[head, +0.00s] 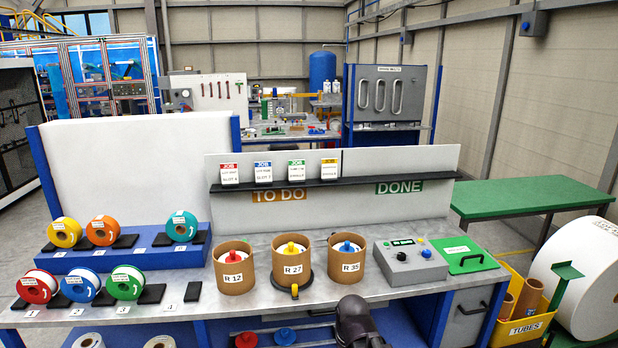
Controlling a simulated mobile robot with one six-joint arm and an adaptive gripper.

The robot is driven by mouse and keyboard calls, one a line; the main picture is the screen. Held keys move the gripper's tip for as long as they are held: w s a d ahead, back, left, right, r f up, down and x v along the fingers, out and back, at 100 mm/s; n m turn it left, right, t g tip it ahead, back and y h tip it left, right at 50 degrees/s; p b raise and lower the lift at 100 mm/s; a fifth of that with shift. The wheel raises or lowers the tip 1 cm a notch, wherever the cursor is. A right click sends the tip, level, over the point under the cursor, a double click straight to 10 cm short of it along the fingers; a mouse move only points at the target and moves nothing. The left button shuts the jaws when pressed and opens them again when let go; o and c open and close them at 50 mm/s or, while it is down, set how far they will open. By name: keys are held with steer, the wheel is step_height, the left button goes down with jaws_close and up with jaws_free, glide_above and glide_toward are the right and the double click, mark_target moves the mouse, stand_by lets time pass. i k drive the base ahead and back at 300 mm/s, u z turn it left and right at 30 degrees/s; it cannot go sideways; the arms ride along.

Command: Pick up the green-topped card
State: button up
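The green-topped card (296,169) stands upright on the dark ledge (335,183) of the back panel, above the "TO DO" label. It is the third card from the left. A blue-topped card (263,172) is to its left and a yellow-topped card (329,167) to its right, with gaps between them. A red-topped card (229,173) stands at the far left of the row. A dark rounded part at the bottom edge, in front of the bench, looks like my arm. No gripper fingers can be made out.
Three brown tubs, R 12 (234,276), R 27 (293,273) and R 35 (346,267), stand on the bench below the ledge. A control box (410,263) is to their right. Colored spools sit on the left. The ledge above "DONE" (399,188) is empty.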

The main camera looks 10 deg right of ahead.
mark_target(296, 168)
steer(key=u, duration=0.15)
steer(key=i, duration=0.95)
steer(key=z, duration=0.1)
